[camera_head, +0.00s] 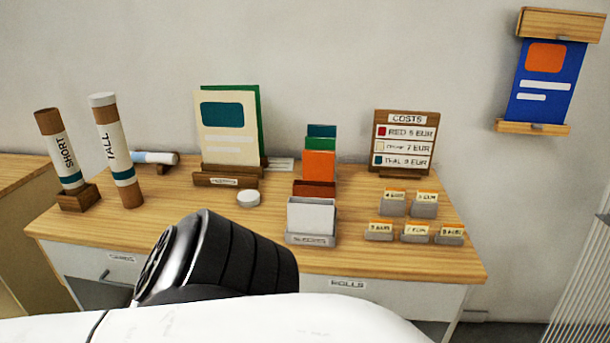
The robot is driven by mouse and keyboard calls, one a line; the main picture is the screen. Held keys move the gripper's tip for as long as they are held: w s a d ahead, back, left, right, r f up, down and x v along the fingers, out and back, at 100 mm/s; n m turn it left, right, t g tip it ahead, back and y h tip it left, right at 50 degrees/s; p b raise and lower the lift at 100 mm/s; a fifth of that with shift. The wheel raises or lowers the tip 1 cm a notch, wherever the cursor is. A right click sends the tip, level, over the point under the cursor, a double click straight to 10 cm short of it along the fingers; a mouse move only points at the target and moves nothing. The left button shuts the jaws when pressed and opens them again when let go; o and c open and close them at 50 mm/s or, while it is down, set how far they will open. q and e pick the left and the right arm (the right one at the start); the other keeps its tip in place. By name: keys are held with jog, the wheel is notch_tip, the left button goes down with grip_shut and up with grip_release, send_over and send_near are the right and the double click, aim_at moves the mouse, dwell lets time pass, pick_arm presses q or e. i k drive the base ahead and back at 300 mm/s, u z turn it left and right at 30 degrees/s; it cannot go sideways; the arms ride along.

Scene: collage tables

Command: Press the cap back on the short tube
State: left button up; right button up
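The short tube (61,149) stands at the left of the table in a small wooden holder (78,198), tilted slightly to the left. It is cream with a teal band and the word SHORT, and its brown top end shows no white cap. A round white cap (248,199) lies on the tabletop, in front of the wooden stand with the cards. Neither gripper shows; only a black and white part of my own arm fills the bottom foreground.
The tall tube (114,150), with a white cap on top, stands right of the short tube. A smaller tube (155,157) lies behind it. A card stand (226,180), a sleeves box (311,220), a costs board (404,142) and several price tags occupy the middle and right.

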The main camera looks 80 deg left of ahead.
aim_at(50, 122)
jog(key=u, duration=2.25)
